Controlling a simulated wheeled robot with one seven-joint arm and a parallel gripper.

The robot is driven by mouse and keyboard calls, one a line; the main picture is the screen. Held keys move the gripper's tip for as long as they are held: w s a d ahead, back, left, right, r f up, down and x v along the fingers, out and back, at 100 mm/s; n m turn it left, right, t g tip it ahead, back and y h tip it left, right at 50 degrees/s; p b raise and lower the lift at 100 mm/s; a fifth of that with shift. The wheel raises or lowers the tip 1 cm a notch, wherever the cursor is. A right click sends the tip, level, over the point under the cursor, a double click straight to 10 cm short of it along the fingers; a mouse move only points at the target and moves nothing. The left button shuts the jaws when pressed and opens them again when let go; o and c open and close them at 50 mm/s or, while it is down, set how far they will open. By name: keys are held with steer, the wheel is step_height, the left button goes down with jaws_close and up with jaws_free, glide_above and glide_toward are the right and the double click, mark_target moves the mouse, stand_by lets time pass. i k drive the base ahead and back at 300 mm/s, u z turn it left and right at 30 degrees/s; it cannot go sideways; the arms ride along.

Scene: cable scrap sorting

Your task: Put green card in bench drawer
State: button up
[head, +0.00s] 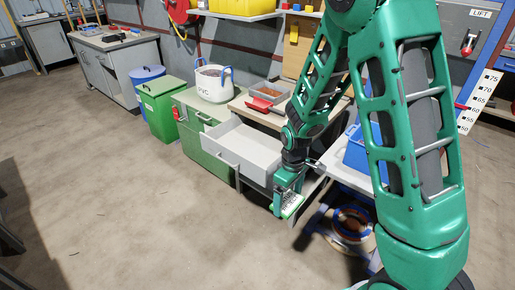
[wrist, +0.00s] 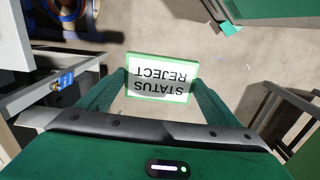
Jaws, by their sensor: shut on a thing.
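The green card (wrist: 160,77) has a green border and a white face reading "STATUS REJECT", upside down in the wrist view. My gripper (wrist: 164,90) is shut on it, with a finger at each side edge. In the head view the card (head: 292,206) shows at the tip of my gripper (head: 288,200), pointing down over the floor. The bench drawer (head: 232,150) is pulled out, pale grey, with its visible inside empty. My gripper is just right of the drawer's front end, apart from it as far as I can tell.
A green cabinet (head: 199,145) with a white PVC tub (head: 212,85) stands left of the drawer. Cable coils (head: 352,224) lie low at right. A blue tag (wrist: 64,80) hangs at left in the wrist view. The floor at front left is clear.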

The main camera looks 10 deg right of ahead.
mark_target(256, 150)
steer(key=u, duration=0.05)
steer(key=i, duration=1.4)
steer(key=u, duration=0.05)
